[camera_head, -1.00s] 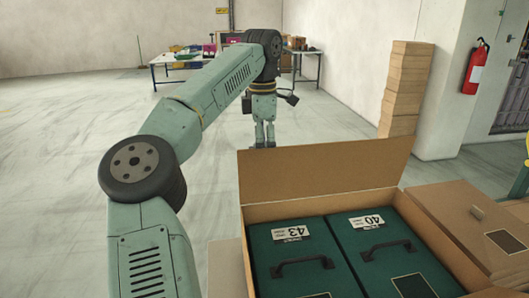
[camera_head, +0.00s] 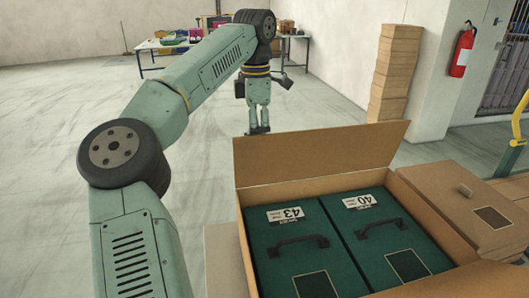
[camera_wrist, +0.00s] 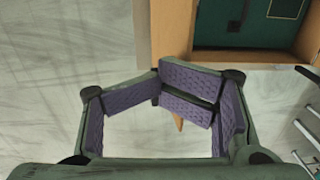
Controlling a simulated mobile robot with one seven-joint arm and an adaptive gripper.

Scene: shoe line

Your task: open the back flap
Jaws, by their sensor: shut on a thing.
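The open cardboard box (camera_head: 243,240) stands at the lower right of the head view. Its back flap (camera_head: 315,158) stands up at the far edge, its inner face towards me. My gripper (camera_head: 258,131) points down at the flap's top edge, near its left corner. The fingertips are partly hidden behind the flap. In the wrist view, the purple-padded fingers of my gripper (camera_wrist: 188,93) are together, with a brown cardboard tip (camera_wrist: 178,122) showing just below them. My gripper is shut on the back flap, though the pads hide most of the contact.
Inside the box lie two dark green shoeboxes with black handles, labelled 43 (camera_head: 290,245) and 40 (camera_head: 385,235). A closed cardboard box (camera_head: 465,205) stands to the right. Stacked cartons (camera_head: 394,75) stand behind. The floor on the left is clear around my arm.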

